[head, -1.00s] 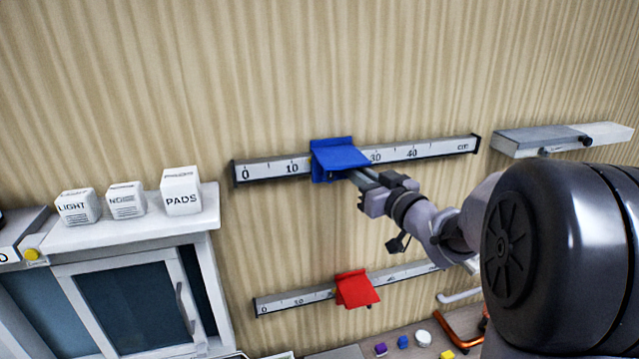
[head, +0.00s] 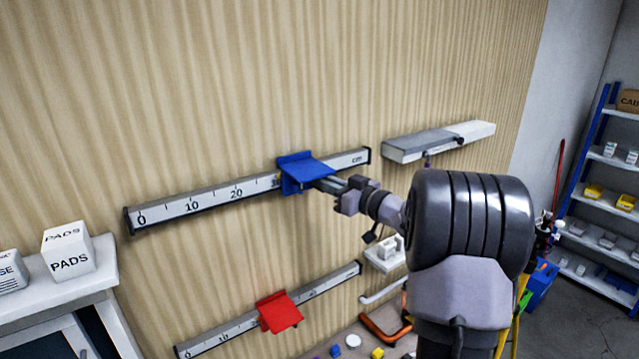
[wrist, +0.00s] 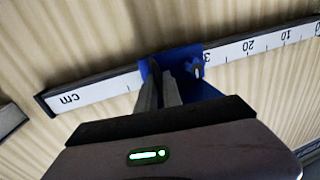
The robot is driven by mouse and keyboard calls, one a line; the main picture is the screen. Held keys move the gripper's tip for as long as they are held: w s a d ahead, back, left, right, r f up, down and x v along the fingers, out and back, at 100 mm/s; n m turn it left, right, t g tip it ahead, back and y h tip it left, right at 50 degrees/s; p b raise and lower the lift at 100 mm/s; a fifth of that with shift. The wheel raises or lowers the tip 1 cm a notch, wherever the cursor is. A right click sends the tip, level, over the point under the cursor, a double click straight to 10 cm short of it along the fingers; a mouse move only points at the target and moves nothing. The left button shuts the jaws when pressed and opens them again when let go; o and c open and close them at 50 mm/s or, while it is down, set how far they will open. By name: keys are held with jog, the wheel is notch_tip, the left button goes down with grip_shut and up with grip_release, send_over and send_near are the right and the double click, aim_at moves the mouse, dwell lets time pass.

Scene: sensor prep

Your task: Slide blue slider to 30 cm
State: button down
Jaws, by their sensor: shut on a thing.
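The blue slider (head: 303,172) sits on the upper wall rail (head: 207,199), which is marked in cm. In the head view its left edge is at the 30 mark and partly covers that number; the 40 is hidden. My gripper (head: 322,184) reaches in from the right and is shut on the blue slider. In the wrist view, which shows the scale upside down, the fingers (wrist: 160,88) grip a part of the blue slider (wrist: 196,88), and a cut-off 3 shows beside it.
A red slider (head: 279,312) sits on a lower rail (head: 222,339). A grey and white wall shelf (head: 440,142) is beyond the upper rail's right end. A cabinet with a PADS box (head: 69,252) stands at left. The rail right of the blue slider is clear.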

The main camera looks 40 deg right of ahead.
jog(key=shift+r, duration=0.1)
jog(key=c, duration=1.5)
grip_release()
jog(key=shift+w, duration=0.1)
jog(key=s+d+b, duration=0.1)
jog(key=s, duration=0.4)
jog(key=s+d+b, duration=0.1)
jog(key=s, duration=0.5)
jog(key=s+d+b, duration=0.1)
jog(key=s, duration=0.5)
jog(key=shift+d, duration=0.2)
